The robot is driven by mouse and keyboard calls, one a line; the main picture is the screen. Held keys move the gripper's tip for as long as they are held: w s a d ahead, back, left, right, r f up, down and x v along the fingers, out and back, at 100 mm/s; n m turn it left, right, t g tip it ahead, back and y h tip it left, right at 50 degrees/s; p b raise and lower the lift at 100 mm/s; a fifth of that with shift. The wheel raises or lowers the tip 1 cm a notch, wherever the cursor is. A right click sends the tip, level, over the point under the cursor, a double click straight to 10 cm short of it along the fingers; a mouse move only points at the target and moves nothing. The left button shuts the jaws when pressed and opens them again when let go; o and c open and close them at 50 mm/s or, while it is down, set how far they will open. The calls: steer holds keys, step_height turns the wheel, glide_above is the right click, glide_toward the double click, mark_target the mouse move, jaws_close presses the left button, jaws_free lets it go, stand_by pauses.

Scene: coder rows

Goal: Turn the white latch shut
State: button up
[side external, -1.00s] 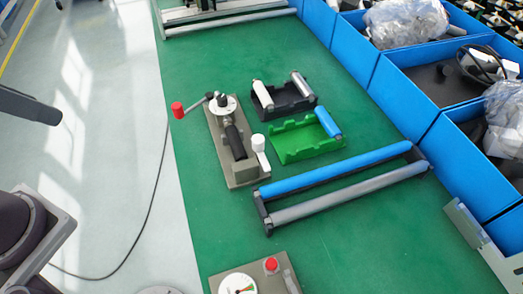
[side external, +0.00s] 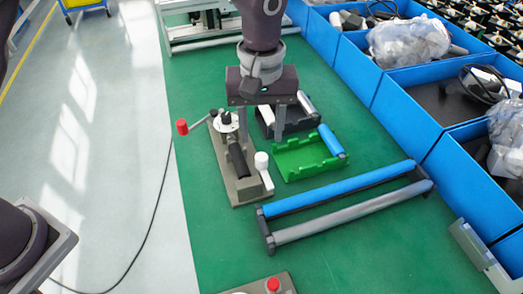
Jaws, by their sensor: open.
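The white latch (side external: 262,160) is an upright white knob on a pale lever at the near right corner of a grey-beige device plate (side external: 245,192). The plate also carries a black handle (side external: 238,160) and a round dial with a black knob (side external: 226,120). A crank with a red knob (side external: 182,127) sticks out to its left. My gripper (side external: 261,133) points down with its two fingers spread and nothing between them. In the picture it is just above and behind the white latch; its exact height and gap to the latch are hard to tell. It partly hides the black rack.
A green tray (side external: 292,165) with a blue roller and a black rack (side external: 268,124) with grey rollers stand right of the device. A frame with blue and grey rollers (side external: 340,188) lies nearer. Blue bins (side external: 400,125) line the right.

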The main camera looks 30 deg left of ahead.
mark_target(261, 156)
step_height(261, 156, down, 7)
jaws_close()
stand_by(0.4)
